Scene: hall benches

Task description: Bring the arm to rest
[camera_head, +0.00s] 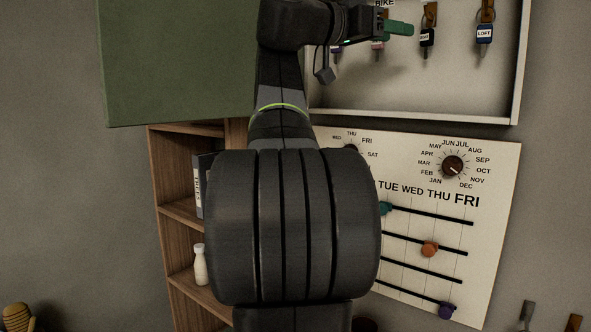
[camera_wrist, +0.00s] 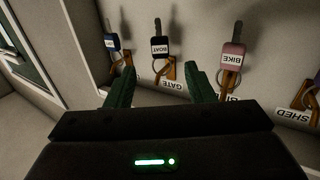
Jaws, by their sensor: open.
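My arm rises through the middle of the head view, and its end is at the top, in front of the pale key cabinet (camera_head: 400,105). My gripper (camera_head: 398,28) has green fingers and is beside the hanging keys. In the wrist view my gripper (camera_wrist: 160,86) shows its two fingers spread apart, with nothing held between them. A black BOAT key (camera_wrist: 159,46) hangs beyond the gap. A pink BIKE key (camera_wrist: 232,56) is right of the fingers and a blue key (camera_wrist: 112,42) is beyond the left one. Contact with the cabinet or keys cannot be told.
A green panel (camera_head: 180,60) spreads left of the cabinet. Below is a white board (camera_head: 490,150) with dials and sliders. A wooden shelf (camera_head: 180,235) holds a binder (camera_head: 203,185) and a white bottle (camera_head: 201,265). Bare wall lies at far right.

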